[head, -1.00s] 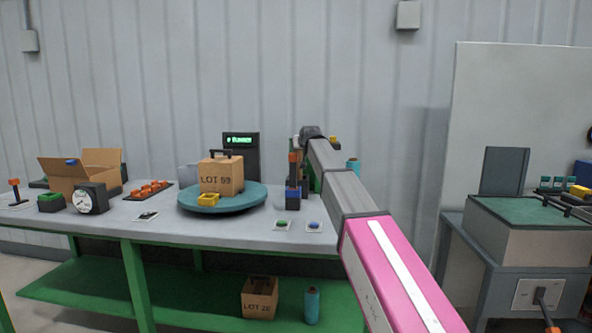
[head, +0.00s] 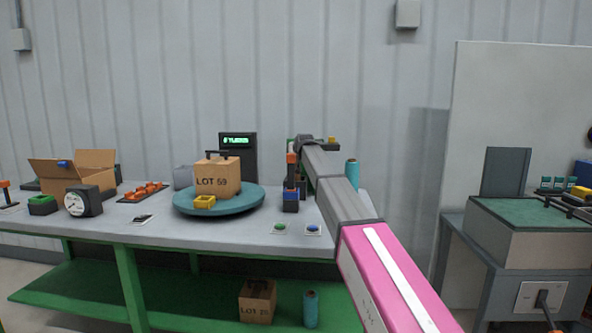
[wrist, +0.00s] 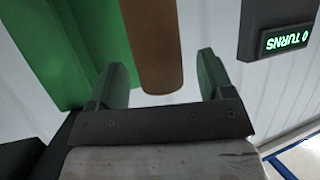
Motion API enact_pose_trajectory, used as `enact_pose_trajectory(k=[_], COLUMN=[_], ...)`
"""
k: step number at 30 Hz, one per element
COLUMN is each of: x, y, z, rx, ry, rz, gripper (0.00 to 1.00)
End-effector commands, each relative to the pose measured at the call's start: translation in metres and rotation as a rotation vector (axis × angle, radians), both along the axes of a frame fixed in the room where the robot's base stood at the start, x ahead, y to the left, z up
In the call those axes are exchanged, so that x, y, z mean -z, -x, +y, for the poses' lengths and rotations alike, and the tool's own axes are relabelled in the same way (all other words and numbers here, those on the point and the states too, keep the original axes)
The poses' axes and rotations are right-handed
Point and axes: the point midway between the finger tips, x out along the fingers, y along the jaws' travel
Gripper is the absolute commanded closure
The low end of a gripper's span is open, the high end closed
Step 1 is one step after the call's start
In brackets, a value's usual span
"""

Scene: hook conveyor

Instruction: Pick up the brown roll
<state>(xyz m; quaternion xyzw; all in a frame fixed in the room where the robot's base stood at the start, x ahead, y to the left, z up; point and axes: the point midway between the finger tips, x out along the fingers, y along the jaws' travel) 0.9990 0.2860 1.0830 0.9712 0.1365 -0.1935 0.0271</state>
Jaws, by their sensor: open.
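The brown roll (wrist: 153,45) shows in the wrist view as a smooth upright cylinder, its near end just ahead of and between the fingertips. My gripper (wrist: 160,82) is open, one green finger on each side, with visible gaps to the roll. The roll's far end is cut off by the frame edge. In the head view my gripper is at the back of the bench, largely hidden behind my arm, and I cannot make out the brown roll there.
A green panel (wrist: 68,40) stands left of the roll in the wrist view, with a display (wrist: 287,40) at right. On the bench are a teal turntable (head: 250,203) bearing a carton (head: 217,180), a stacked dark post (head: 291,185) and a teal roll (head: 352,174).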

Motion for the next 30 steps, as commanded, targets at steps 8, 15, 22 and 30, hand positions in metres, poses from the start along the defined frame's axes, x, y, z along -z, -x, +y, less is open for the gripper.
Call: enact_pose_trajectory(k=[8,15,22,30], x=[0.006,0.006,0.006,-0.004], y=[-0.011,-0.011,-0.011,-0.011], z=[0.004,0.004,0.004,0.004], rx=[-0.001,-0.001,-0.001,-0.001], ry=[-0.001,-0.001,-0.001,-0.001], rz=[-0.001,-0.001,-0.001,-0.001], gripper=[0.26,0.75,0.92,0.92])
